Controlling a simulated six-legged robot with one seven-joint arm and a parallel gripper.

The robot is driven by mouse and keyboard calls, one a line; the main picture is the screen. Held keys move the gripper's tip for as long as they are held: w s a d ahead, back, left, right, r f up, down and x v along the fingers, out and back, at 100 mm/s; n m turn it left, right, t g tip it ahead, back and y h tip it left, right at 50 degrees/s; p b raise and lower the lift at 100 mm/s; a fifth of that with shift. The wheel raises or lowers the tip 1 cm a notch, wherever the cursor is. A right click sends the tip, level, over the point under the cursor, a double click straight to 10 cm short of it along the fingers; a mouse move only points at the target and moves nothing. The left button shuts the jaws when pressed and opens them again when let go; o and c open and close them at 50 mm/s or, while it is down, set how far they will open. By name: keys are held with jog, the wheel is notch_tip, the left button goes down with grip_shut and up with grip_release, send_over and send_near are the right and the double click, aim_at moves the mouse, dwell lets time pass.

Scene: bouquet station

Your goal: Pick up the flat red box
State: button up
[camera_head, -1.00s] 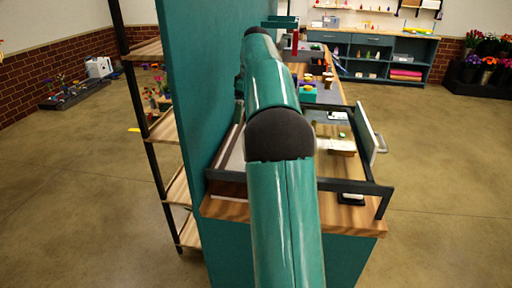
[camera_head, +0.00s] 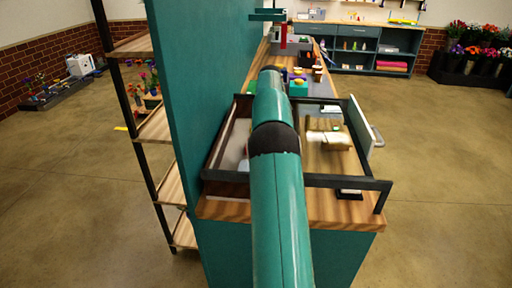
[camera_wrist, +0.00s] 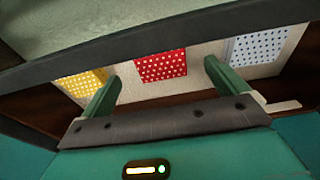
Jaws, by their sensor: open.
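The flat red box (camera_wrist: 161,66) shows in the wrist view with a pattern of white dots. It lies on a pale surface between a yellow dotted box and a pale blue dotted box. My gripper (camera_wrist: 158,82) is open and empty, with one green finger on each side of the red box in the picture. The fingers appear apart from the box; the exact distance cannot be told. In the head view I cannot make out the red box or the gripper's fingertips, which my arm hides.
The yellow box (camera_wrist: 81,84) and the pale blue box (camera_wrist: 258,45) flank the red one. A dark bar (camera_wrist: 130,38) crosses the wrist view. In the head view, a dark-framed drawer (camera_head: 300,180) stands on the wooden counter (camera_head: 232,208) beside a teal panel (camera_head: 203,90).

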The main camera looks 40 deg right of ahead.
jog(key=shift+w+a+f, duration=0.1)
jog(key=shift+w+f, duration=0.05)
jog(key=shift+f, duration=0.9)
jog(key=shift+w+a+f, duration=0.1)
jog(key=shift+w+f, duration=0.1)
jog(key=shift+f, duration=0.8)
jog(key=shift+w+a+f, duration=0.1)
jog(key=shift+w+f, duration=0.05)
jog(key=shift+f, duration=0.9)
jog(key=c, duration=1.1)
jog(key=shift+r, duration=0.15)
jog(key=shift+c, duration=0.2)
